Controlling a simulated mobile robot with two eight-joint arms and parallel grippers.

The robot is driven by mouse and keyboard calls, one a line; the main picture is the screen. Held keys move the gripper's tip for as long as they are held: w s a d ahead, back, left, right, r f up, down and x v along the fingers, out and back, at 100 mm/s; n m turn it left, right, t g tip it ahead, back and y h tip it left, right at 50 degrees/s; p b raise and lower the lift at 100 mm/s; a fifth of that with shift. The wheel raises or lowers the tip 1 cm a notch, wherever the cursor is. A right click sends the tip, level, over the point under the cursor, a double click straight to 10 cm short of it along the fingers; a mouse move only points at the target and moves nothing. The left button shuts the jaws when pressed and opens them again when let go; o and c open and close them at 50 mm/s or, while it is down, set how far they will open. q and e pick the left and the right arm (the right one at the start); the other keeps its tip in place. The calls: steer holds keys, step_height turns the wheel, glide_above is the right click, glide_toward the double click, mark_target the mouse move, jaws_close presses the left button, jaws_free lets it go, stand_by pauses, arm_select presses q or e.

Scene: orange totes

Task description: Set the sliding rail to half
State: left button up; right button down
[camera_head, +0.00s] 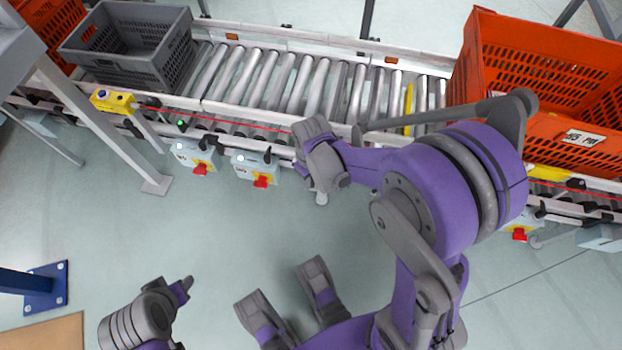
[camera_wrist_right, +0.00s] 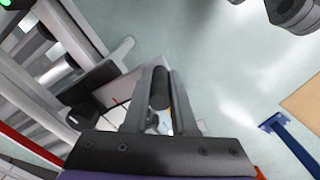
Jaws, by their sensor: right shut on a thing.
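My right gripper (camera_head: 322,170) is at the front side of the roller conveyor, near its middle. In the right wrist view my right gripper (camera_wrist_right: 160,100) is shut on a black cylindrical handle (camera_wrist_right: 160,84) between its two fingers. What this handle joins to is hidden by the gripper. The long pale side rail (camera_head: 240,111) runs along the conveyor's front; I cannot tell how far any sliding part stands. My left arm's grey ribbed end (camera_head: 150,310) is low at the left, away from the conveyor; its jaw state is unclear.
A grey crate (camera_head: 110,66) stands on the conveyor (camera_head: 280,82) at the left. An orange tote (camera_head: 545,45) stands at the right. Control boxes with red switches (camera_head: 262,181) hang along the front. A blue post foot (camera_head: 55,287) stands at lower left. The middle floor is clear.

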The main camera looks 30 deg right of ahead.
steer(key=w+d, duration=0.3)
steer(key=c, duration=0.7)
jaws_free()
steer(key=shift+c, duration=0.2)
steer(key=shift+r, duration=0.1)
step_height(320, 180, up, 11)
steer(key=p, duration=0.3)
steer(key=shift+f, duration=0.2)
